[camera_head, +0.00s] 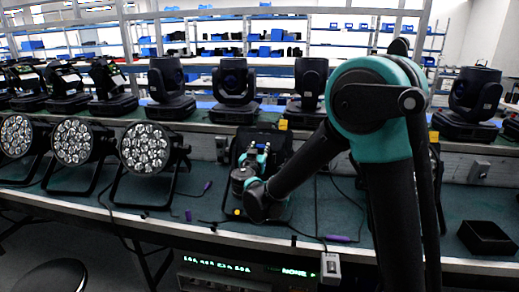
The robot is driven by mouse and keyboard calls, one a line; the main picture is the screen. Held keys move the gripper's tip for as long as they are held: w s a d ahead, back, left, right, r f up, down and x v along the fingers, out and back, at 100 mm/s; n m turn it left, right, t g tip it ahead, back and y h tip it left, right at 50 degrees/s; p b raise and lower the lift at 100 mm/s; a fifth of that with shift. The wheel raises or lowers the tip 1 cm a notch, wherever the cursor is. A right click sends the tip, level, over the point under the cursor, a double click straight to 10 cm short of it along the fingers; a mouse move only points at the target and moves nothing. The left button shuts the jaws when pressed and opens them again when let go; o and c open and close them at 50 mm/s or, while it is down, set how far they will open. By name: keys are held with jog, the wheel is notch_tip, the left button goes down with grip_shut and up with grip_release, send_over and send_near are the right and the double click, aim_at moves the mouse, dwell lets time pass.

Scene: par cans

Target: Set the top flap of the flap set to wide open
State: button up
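A black, square-edged fixture (279,142) stands on the green bench behind my gripper and is probably the one with the flap set. My wrist and forearm cover most of its front. I cannot make out the top flap or how far it is open. My gripper (255,153) is at the fixture's front, near its upper middle. It is small and dark against black, so its fingers and any contact with a flap cannot be told.
Several round LED par cans (145,148) stand on the bench at left. Moving-head lights (234,82) line the raised shelf behind. A black open box (487,238) sits at right. Cables and purple-tipped connectors (338,239) lie along the front. A stool (55,277) is at lower left.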

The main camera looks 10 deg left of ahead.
jog(key=c, duration=0.6)
